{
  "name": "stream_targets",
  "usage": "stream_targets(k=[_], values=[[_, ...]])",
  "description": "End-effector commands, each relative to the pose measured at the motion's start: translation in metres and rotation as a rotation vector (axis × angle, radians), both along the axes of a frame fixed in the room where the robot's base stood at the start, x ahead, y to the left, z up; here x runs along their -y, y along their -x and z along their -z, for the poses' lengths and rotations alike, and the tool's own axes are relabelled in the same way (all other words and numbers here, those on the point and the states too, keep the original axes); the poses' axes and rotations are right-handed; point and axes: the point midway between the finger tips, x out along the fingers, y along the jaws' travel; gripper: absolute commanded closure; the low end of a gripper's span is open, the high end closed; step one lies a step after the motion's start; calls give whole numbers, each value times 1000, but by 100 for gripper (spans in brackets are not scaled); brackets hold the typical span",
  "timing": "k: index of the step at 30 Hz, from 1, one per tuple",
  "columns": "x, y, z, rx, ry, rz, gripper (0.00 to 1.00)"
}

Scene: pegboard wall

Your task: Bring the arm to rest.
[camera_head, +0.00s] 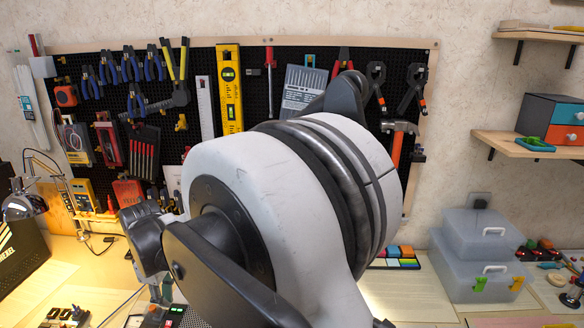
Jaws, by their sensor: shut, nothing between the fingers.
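My arm fills the middle of the head view, with a large white and dark grey joint close to the camera. My gripper (158,288) shows only in part at the lower left, past the joint, over the workbench (405,298). Its dark grey body points down and its fingers are shut with nothing held. The large joint hides much of the bench and part of the pegboard (262,110) behind it.
Tools hang on the pegboard, among them a yellow level (230,90) and a hammer (397,145). Clear lidded boxes (475,265) stand at the right below wall shelves (525,145). A desk lamp (25,205) and a black case (20,255) are at the left.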

Motion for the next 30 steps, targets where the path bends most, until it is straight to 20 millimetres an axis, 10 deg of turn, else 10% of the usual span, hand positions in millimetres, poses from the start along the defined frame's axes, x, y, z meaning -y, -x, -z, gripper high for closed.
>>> stream_targets(k=[14, 30], values=[[166, -42, -111, 98, -112, 380, 100], [354, -9, -183, 223, -244, 819, 100]])
